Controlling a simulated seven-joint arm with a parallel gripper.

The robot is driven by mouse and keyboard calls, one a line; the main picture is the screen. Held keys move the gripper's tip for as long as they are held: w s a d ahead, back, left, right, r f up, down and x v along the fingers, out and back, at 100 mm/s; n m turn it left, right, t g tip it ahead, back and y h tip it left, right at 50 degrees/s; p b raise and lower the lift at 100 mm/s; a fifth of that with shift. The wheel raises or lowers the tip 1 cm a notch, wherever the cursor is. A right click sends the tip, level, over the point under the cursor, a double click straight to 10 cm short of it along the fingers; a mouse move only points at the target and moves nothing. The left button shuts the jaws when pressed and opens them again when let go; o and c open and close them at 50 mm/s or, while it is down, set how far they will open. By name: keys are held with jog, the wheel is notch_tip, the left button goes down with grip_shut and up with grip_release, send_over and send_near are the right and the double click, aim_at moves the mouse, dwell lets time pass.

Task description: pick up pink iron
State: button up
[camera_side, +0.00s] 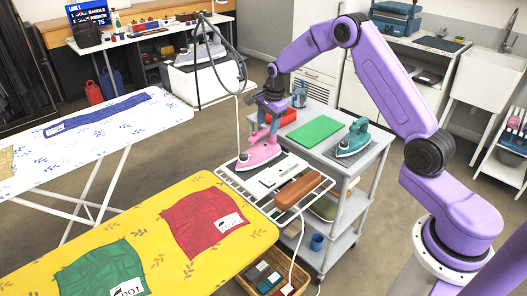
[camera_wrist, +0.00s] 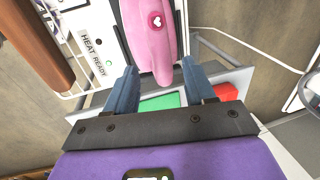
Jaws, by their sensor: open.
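The pink iron (camera_side: 260,152) stands on the metal rest at the left end of the cart in the side view. My gripper (camera_side: 266,127) is just above it, pointing down, its blue fingers close to the iron's handle. In the wrist view the iron's pink body (camera_wrist: 150,35), with a heart badge, reaches down between the two blue fingers of my gripper (camera_wrist: 159,68). The fingers are apart, with a gap on either side of the pink part. I cannot tell whether either finger touches it.
A brown rounded block (camera_side: 298,190) lies on the rest near the iron. A green pad (camera_side: 315,131), a red box (camera_side: 280,117) and a teal iron (camera_side: 353,138) are on the grey cart (camera_side: 375,150). A yellow ironing board (camera_side: 150,228) stands in front, a white one (camera_side: 115,125) at left.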

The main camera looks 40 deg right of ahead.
aim_at(266, 129)
jog(key=shift+w+f, duration=0.2)
jog(key=shift+f, duration=0.55)
jog(key=shift+w+f, duration=0.2)
jog(key=shift+f, duration=0.5)
jog(key=shift+w+f, duration=0.2)
jog(key=shift+f, duration=0.55)
grip_shut()
jog(key=shift+r, duration=0.1)
